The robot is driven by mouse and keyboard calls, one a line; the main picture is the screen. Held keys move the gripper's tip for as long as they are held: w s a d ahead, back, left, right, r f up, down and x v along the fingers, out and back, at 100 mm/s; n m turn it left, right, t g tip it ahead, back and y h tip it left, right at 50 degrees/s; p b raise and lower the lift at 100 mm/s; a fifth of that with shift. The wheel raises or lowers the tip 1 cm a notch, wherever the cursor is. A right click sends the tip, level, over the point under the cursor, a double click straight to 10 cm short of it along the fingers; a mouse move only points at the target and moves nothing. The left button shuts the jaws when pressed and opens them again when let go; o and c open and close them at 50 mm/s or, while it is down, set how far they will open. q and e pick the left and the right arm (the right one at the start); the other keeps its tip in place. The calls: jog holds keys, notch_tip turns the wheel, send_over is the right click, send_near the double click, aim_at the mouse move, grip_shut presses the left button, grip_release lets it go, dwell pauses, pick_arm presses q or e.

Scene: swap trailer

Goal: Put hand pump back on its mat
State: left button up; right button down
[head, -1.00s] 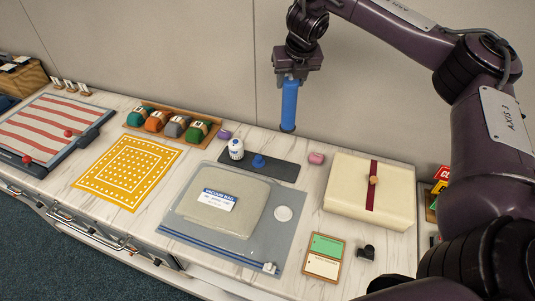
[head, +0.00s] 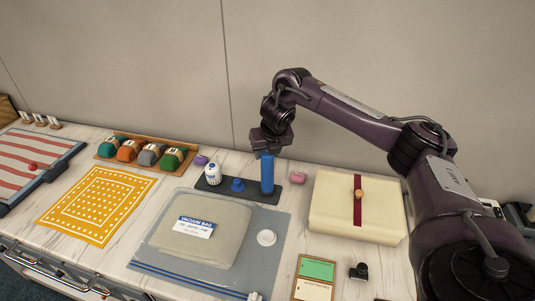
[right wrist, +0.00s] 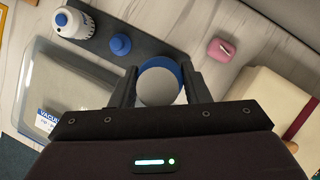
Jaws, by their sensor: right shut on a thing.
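The hand pump (head: 267,175) is a blue upright cylinder in the head view. Its lower end is at the right part of the dark mat (head: 210,186); I cannot tell for sure whether it touches. My right gripper (head: 266,152) is shut on the pump's upper end. In the right wrist view the pump's round pale top with a blue rim (right wrist: 159,82) sits between the two fingers. The mat (right wrist: 140,28) also shows there, with a white bottle (right wrist: 72,22) and a blue knob-like piece (right wrist: 120,44) on it. My left gripper is not in view.
A grey vacuum bag (head: 198,238) lies in front of the mat. A cream box with a red band (head: 330,205) stands to the right. A pink item (head: 298,177) is close to the pump's right.

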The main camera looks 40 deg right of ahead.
jog(key=shift+f, duration=0.4)
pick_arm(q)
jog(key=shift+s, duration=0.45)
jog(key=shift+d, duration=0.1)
pick_arm(e)
jog(key=shift+f, duration=0.1)
jog(key=c, duration=0.8)
grip_release()
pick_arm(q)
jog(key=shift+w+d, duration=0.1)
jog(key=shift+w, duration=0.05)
